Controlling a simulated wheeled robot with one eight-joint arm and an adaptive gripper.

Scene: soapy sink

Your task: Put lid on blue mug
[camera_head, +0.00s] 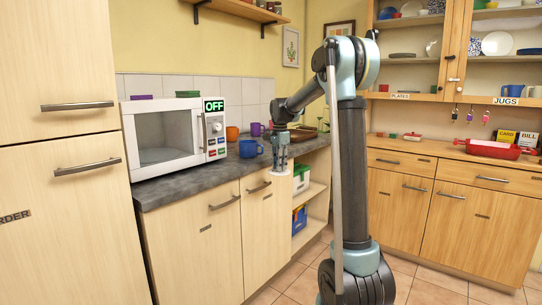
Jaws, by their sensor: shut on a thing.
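The blue mug (247,148) stands upright on the grey counter, right of the microwave, with its handle to the right. My gripper (280,165) points down at the counter's front edge, just right of the mug and apart from it. It is shut on a small pale thing (280,172) at its fingertips; I cannot tell whether this is a lid. A flat purple piece (141,97) and a flat green piece (187,94) lie on top of the microwave; they may be lids. No lid shows on the blue mug.
The white microwave (165,135), reading OFF, fills the counter's left part. An orange mug (232,133) and a purple mug (256,129) stand behind the blue mug. Open shelves (312,195) lie below the counter's right end. A wooden cabinet (440,210) stands at right.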

